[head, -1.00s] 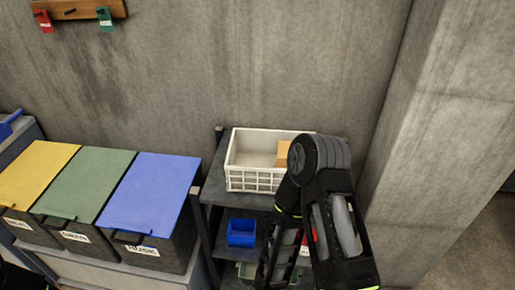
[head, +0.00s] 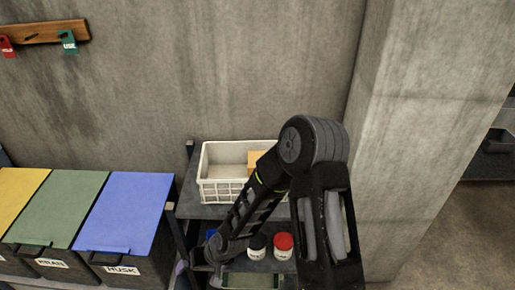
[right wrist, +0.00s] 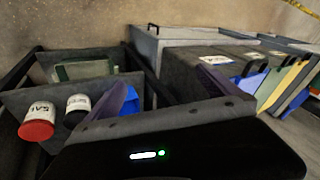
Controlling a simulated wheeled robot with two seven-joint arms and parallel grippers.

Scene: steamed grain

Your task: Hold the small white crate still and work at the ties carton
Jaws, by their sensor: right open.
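The small white crate (head: 222,193) stands on the top of a dark shelf unit against the wall. A tan carton (head: 257,158), which I take for the ties carton, sits inside it at the right. My right arm covers the crate's right end and part of the carton. My right gripper (head: 205,268) is low, in front of the shelf unit and below the crate, apart from both crate and carton. It is open, and I see nothing held in it. Its fingertips are hard to make out. My left gripper is not in view.
The lower shelf holds a red-lidded jar (head: 283,246), a black-lidded jar (head: 257,247) and a blue bin, mostly hidden in the head view but visible in the right wrist view (right wrist: 131,101). Blue-, green- and yellow-lidded bins stand left. A concrete pillar (head: 410,150) stands right.

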